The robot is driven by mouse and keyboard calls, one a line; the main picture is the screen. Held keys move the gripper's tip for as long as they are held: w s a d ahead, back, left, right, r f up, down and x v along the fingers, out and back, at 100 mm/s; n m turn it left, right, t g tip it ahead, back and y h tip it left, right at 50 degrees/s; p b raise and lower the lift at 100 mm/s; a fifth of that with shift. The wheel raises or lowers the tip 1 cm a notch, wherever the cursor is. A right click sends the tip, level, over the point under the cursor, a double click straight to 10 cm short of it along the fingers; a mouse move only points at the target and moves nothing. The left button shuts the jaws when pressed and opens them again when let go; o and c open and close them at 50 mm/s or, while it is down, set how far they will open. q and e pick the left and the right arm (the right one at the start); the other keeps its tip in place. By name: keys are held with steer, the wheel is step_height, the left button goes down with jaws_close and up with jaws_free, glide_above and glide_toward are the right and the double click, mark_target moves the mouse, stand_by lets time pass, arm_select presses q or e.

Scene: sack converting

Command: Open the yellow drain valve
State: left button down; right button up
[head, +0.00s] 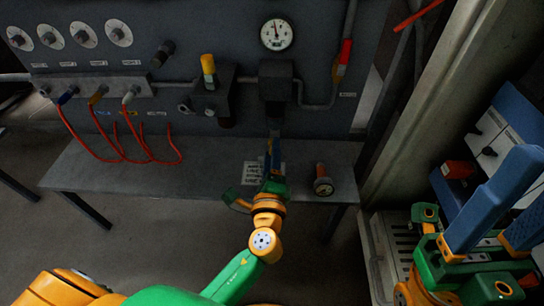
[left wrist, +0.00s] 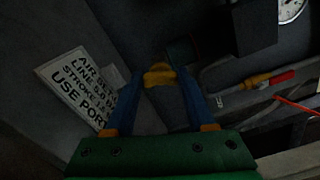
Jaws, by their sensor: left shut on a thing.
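The yellow drain valve (left wrist: 159,76) shows in the left wrist view as a small yellow piece between my blue fingertips, at the end of a dark tapered body (left wrist: 168,108). My left gripper (head: 272,150) is shut on it, below the dark block (head: 277,80) under the gauge. In the head view the fingers mostly hide the valve, and its handle angle cannot be made out. My right gripper (head: 508,190) is at the right edge, with its blue fingers apart and nothing seen between them, far from the valve.
A regulator with a yellow knob (head: 208,65) is left of the block. A round gauge (head: 277,34) is above. Red hoses (head: 120,150) hang at the left. A bench (head: 150,182) holds a small red-and-black item (head: 322,181). A post (head: 430,90) stands at the right.

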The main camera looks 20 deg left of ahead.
arm_select(q)
steer(key=shift+f+n+b, duration=0.15)
steer(key=shift+n+b, duration=0.15)
steer(key=shift+n, duration=0.5)
steer(key=shift+c, duration=1.2)
jaws_free()
steer(key=v, duration=0.7)
steer(key=shift+p, duration=0.3)
steer(key=shift+c, duration=0.2)
